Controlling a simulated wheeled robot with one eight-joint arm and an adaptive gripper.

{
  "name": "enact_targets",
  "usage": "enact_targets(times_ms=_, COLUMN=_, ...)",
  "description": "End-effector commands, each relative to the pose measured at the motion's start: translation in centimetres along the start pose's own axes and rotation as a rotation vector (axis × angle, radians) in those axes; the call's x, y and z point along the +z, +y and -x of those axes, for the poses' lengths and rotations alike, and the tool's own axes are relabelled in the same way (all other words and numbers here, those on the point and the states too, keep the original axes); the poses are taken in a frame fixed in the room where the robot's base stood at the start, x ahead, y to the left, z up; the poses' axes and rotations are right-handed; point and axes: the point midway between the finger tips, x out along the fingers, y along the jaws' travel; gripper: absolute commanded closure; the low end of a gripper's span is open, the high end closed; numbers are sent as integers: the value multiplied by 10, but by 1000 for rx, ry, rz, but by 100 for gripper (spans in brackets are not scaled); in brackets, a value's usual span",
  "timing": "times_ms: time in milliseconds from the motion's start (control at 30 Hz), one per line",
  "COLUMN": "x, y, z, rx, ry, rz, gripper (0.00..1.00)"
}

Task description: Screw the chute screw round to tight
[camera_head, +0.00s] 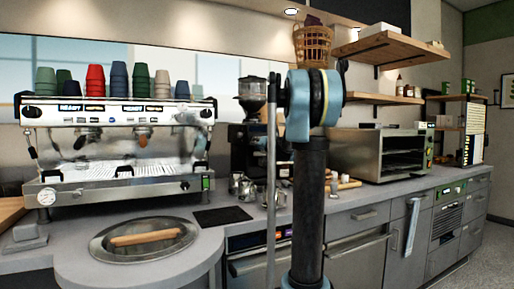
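A dark coffee grinder with a clear hopper (252,92) stands on the counter just right of the espresso machine. My arm, with a blue joint and a dark upright link, stands in front of its right side and hides part of it. I cannot make out the chute screw in this view; it is too small or hidden. I do not see my gripper's fingers.
A chrome espresso machine (120,150) with stacked cups is at left. A round counter inset (110,243) holds a wooden bar (145,238). Small metal jugs (243,187) stand below the grinder. A steel toaster oven (375,153) is at right. Open floor lies at far right.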

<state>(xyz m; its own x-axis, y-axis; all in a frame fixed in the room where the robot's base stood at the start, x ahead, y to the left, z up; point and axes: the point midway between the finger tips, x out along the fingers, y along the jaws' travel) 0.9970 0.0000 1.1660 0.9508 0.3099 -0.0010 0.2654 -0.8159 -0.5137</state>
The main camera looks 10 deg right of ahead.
Motion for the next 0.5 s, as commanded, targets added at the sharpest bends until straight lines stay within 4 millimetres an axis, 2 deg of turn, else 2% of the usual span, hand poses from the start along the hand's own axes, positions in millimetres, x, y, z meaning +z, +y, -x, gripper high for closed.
enact_targets(times_ms=500, x=-2, y=2, z=0, rx=3, ry=3, rz=-491, gripper=100)
